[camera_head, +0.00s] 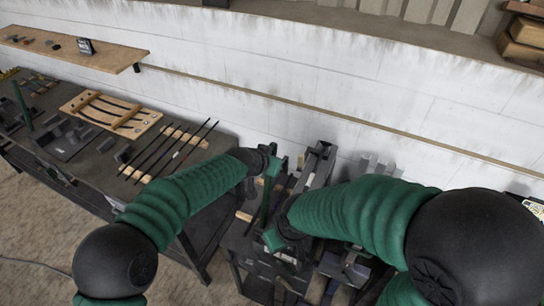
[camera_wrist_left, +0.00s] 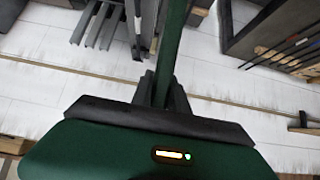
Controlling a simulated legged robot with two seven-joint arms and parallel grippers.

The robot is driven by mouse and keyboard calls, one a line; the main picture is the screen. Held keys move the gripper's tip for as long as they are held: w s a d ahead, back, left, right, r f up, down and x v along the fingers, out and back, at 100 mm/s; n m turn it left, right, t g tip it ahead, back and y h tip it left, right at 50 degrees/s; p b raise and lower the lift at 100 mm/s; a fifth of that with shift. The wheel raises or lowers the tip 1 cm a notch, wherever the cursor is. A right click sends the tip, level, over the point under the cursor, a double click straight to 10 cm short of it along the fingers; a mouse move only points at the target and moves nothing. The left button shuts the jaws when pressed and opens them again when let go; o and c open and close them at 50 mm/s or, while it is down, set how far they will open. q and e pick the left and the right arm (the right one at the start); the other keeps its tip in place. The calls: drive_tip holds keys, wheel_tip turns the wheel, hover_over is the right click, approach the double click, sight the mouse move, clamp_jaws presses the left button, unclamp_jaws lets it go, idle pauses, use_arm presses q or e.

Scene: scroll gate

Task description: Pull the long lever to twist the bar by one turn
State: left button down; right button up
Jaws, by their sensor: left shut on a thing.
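The long green lever (camera_head: 265,203) stands at the bench-end machine (camera_head: 318,165) in the head view. In the left wrist view the lever (camera_wrist_left: 173,42) runs from the top edge down between the fingers. My left gripper (camera_wrist_left: 164,92) is shut on the lever; in the head view its arm reaches in from the left to the lever's upper part. My right gripper (camera_head: 275,240) is low beside the machine, and its fingers are mostly hidden, so its opening cannot be made out. The bar in the machine cannot be made out clearly behind my arms.
A dark workbench (camera_head: 90,180) at left holds thin dark rods (camera_head: 165,152) on wooden strips and a wooden board (camera_head: 112,112) with curved bars. A wooden shelf (camera_head: 75,45) juts from the white wall (camera_head: 300,60). Grey metal parts (camera_head: 372,170) stand right of the machine.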

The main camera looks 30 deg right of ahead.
use_arm(q)
drive_tip(key=c, duration=1.6)
unclamp_jaws()
drive_tip(key=shift+o, duration=1.1)
drive_tip(key=shift+w+f, duration=0.1)
drive_tip(key=shift+o, duration=0.5)
drive_tip(key=shift+w+d+f, duration=0.1)
drive_tip(key=shift+w+d, duration=0.1)
drive_tip(key=shift+d, duration=0.1)
drive_tip(key=shift+s+a+r+b, duration=0.25)
drive_tip(key=shift+b, duration=0.05)
drive_tip(key=b+v, duration=0.5)
drive_tip(key=v, duration=1)
drive_tip(key=shift+s+a+r, duration=0.15)
drive_tip(key=shift+r, duration=0.2)
drive_tip(key=shift+f, duration=0.1)
